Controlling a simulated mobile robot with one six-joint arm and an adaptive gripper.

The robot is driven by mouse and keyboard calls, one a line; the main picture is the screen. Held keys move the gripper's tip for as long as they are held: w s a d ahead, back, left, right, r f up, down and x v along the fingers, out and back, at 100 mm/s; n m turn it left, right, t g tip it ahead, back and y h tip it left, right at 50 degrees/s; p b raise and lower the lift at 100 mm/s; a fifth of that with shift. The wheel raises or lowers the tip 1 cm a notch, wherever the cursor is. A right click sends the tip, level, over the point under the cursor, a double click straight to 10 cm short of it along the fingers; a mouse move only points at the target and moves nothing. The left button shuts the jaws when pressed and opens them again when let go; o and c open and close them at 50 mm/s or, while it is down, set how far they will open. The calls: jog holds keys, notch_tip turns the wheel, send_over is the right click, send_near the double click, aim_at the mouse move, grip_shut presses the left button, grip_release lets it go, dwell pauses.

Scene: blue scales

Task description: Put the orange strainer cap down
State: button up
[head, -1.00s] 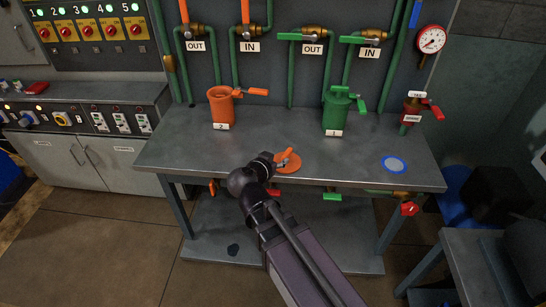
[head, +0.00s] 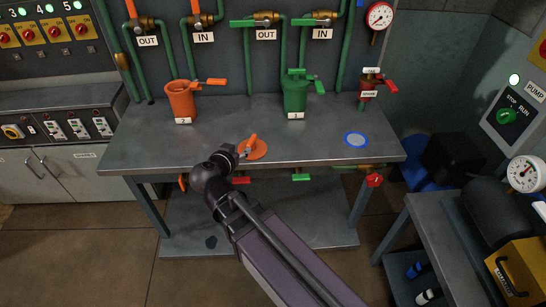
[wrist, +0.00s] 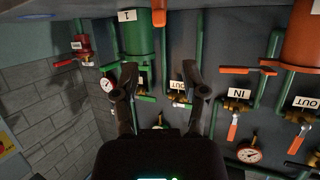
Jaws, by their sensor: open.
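The orange strainer cap (head: 257,151) is a flat disc with a raised handle, lying on or just over the grey workbench (head: 210,150) near its front edge. My gripper end (head: 228,155) is just left of it in the head view; the fingers hardly show there. In the wrist view my gripper (wrist: 158,75) has its two fingers well apart, with nothing held between them. An orange-red piece (wrist: 159,12) shows at the top there; I cannot tell whether it is the cap's handle. A blue-rimmed round spot (head: 356,140) lies on the bench to the right.
An orange strainer (head: 181,100) and a green strainer (head: 295,95) stand at the back of the bench, below green pipes and valves. Red and green valve handles stick out under the front edge. A second table (head: 425,225) stands at the right. The bench's middle is clear.

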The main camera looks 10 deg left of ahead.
jog(key=w+d+f+g, duration=0.1)
jog(key=d+f+g, duration=0.1)
jog(key=d, duration=0.4)
jog(key=w+d+f+g+h, duration=0.1)
jog(key=d+f+g, duration=0.1)
jog(key=d, duration=0.5)
jog(key=d+f+g+h, duration=0.1)
jog(key=d+f+g, duration=0.2)
jog(key=d, duration=0.3)
jog(key=shift+w+d+f, duration=0.2)
jog(key=shift+w, duration=0.2)
jog(key=s+d+f+n+g+y, duration=0.1)
jog(key=s+d+f+g+y, duration=0.1)
jog(key=d, duration=0.5)
jog(key=s+d+f+n+g+y, duration=0.1)
jog(key=s+d+f+g+y, duration=0.1)
jog(key=d, duration=0.6)
jog(key=shift+s+d+g+y, duration=0.35)
jog(key=shift+s+g, duration=0.5)
jog(key=shift+g, duration=0.35)
jog(key=shift+a, duration=0.15)
